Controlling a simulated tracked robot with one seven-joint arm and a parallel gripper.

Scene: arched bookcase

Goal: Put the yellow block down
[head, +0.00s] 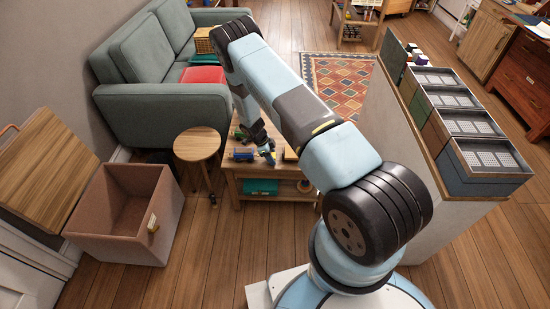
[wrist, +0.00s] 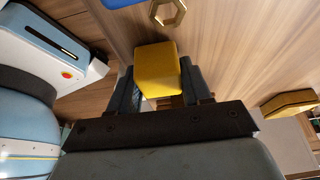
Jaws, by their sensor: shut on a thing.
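The yellow block (wrist: 157,66) sits between the two fingers of my gripper (wrist: 158,82) in the wrist view. The fingers are shut on its sides, and its far part sticks out past them. In the head view my gripper (head: 268,153) is over the low wooden table (head: 233,178), near its front edge. The held block cannot be made out clearly there. I cannot tell whether the block touches the tabletop.
A gold hexagonal ring (wrist: 168,11) and part of a blue thing (wrist: 124,2) lie near the block. Another yellow piece (wrist: 289,103) is at the right.

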